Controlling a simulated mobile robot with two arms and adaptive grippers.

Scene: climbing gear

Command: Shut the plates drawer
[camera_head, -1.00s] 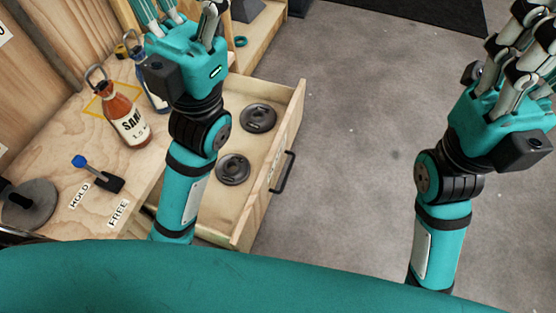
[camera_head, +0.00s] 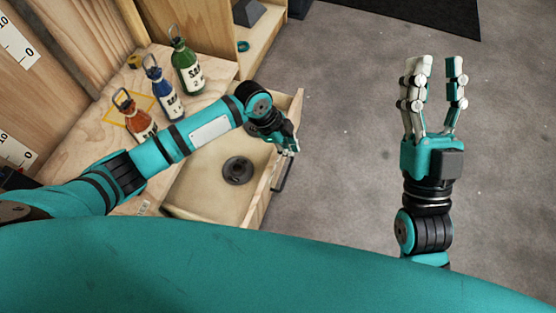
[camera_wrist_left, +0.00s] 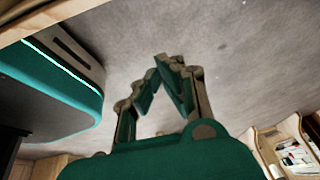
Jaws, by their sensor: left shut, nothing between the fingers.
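The plates drawer (camera_head: 184,199) is pulled out from the wooden bench. A dark round plate (camera_head: 238,170) lies in it; my left arm covers part of the drawer. Its black bar handle (camera_head: 284,174) is on the front panel. My left gripper (camera_head: 292,150) is shut and empty at the drawer front, close to the handle's far end; I cannot tell whether it touches. In the left wrist view its fingers (camera_wrist_left: 168,64) meet in an arch above the grey floor. My right gripper (camera_head: 433,68) is open and empty over the floor, well right of the drawer.
Orange (camera_head: 135,116), blue (camera_head: 162,90) and green (camera_head: 185,66) bottles stand on the bench top (camera_head: 105,87) behind my left arm. A wooden shelf unit (camera_head: 262,42) stands beyond the drawer. The grey floor (camera_head: 350,120) right of the drawer is clear.

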